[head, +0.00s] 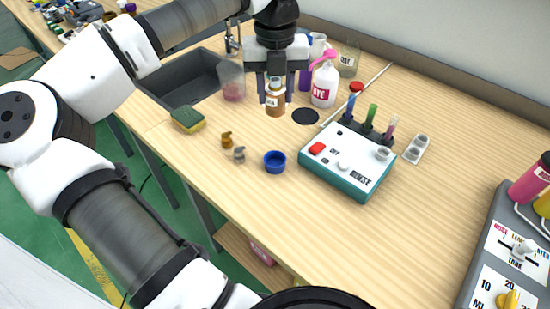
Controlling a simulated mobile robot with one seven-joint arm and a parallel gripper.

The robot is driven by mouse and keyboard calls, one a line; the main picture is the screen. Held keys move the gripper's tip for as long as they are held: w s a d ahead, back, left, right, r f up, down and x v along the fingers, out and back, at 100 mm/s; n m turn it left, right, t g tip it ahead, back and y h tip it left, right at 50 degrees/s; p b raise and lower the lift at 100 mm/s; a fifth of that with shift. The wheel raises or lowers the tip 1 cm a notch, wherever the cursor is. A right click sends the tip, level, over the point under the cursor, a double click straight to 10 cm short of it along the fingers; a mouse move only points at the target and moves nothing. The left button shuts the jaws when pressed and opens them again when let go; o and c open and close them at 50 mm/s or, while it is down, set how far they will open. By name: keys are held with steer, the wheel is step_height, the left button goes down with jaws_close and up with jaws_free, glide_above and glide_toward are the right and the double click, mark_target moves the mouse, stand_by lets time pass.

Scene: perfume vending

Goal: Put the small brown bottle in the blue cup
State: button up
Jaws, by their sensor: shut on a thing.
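The small brown bottle (275,105) has a pale label and is upright between the fingers of my gripper (274,88). My gripper is shut on it near its top, and the bottle appears to be off the table. The blue cup (275,162) is a small, low, round cup standing on the wooden table, nearer the front edge and below the bottle in the picture. The inside of the cup looks empty.
A teal and white rinse machine (345,163) with coloured tubes stands right of the cup. Two small stoppers (233,147) lie left of it. A sponge (187,120), a glass (232,84) and a white dye bottle (323,86) stand around.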

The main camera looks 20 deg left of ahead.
mark_target(275, 153)
step_height(275, 153, down, 18)
steer(key=b, duration=0.8)
steer(key=shift+r+b, duration=0.15)
steer(key=shift+b, duration=0.2)
steer(key=shift+r, duration=0.1)
steer(key=shift+f+b, duration=0.4)
steer(key=shift+b, duration=0.05)
steer(key=shift+s+f, duration=0.1)
